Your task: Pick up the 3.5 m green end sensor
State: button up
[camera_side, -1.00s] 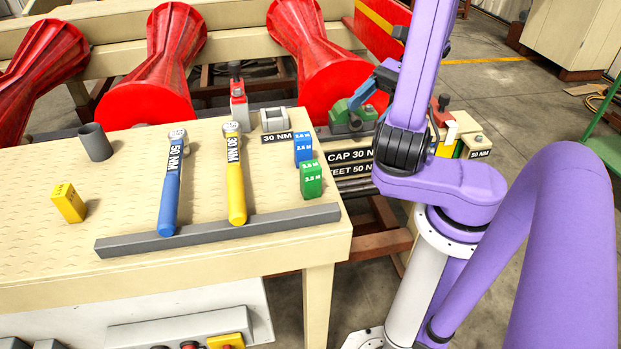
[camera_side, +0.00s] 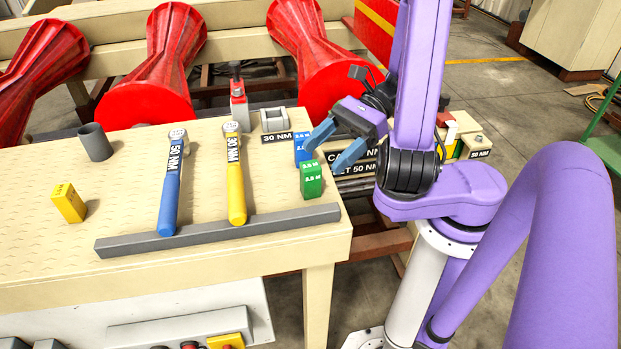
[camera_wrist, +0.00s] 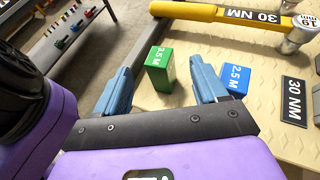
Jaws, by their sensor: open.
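The green end sensor (camera_side: 311,180) is a small upright block on the table's right side, near the grey bar.
A yellow block (camera_side: 69,203) stands at the far left. A blue wrench (camera_side: 170,190) and a yellow wrench (camera_side: 235,185) rest across a grey bar (camera_side: 220,232). A 30 NM plate (camera_side: 277,138) lies behind the blue sensor.

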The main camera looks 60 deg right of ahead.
aim_at(311, 165)
jog(key=shift+x, duration=2.55)
jog(key=shift+f, duration=0.1)
jog(key=c, duration=1.3)
